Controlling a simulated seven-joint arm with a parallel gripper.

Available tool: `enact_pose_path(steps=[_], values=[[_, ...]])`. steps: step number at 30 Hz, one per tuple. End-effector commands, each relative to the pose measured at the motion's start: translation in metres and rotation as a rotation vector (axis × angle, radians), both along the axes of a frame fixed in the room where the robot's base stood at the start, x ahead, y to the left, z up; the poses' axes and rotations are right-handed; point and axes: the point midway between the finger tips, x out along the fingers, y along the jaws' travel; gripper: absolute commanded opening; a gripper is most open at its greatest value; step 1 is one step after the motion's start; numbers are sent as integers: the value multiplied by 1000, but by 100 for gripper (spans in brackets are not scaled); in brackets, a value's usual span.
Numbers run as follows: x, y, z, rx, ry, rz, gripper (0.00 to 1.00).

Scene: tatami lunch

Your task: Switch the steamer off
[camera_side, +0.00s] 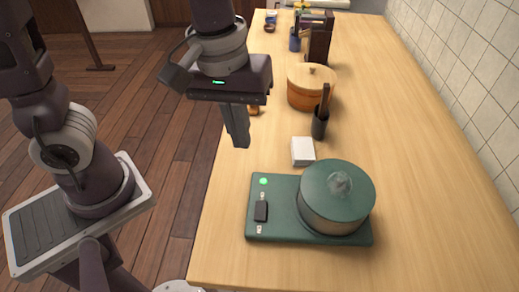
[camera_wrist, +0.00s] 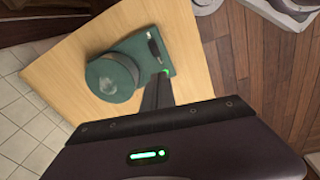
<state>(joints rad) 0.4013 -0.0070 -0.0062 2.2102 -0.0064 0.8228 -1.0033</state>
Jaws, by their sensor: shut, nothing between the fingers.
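The steamer is a green flat base (camera_side: 285,236) with a round lidded pot (camera_side: 337,195) on its right part, near the front of the counter in the side view. On the base's left part are a black rocker switch (camera_side: 261,211) with small white marks above and below it, and a lit green lamp (camera_side: 263,181). In the wrist view the steamer base (camera_wrist: 145,42), pot (camera_wrist: 111,78) and switch (camera_wrist: 153,45) show ahead of the fingers. My gripper (camera_side: 240,143) is shut and empty, pointing down, above and behind the steamer near the counter's left edge. Its fingers (camera_wrist: 157,90) show in the wrist view.
A white block (camera_side: 303,151) lies just behind the steamer. Behind it stand a dark utensil holder (camera_side: 320,122) and a wooden lidded tub (camera_side: 311,90). A dark rack (camera_side: 318,38) is farther back. A tiled wall bounds the right side; the counter's right front is clear.

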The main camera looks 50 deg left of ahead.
Motion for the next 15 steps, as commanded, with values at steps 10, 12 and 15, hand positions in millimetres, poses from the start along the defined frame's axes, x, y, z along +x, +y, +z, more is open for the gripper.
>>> enact_pose_path(steps=[10, 12, 15], values=[[-72, 98, 59, 191, -370, -513, 0], [-75, 101, 59, 211, -384, -547, 0], [-64, 92, 59, 137, -341, -502, 0]])
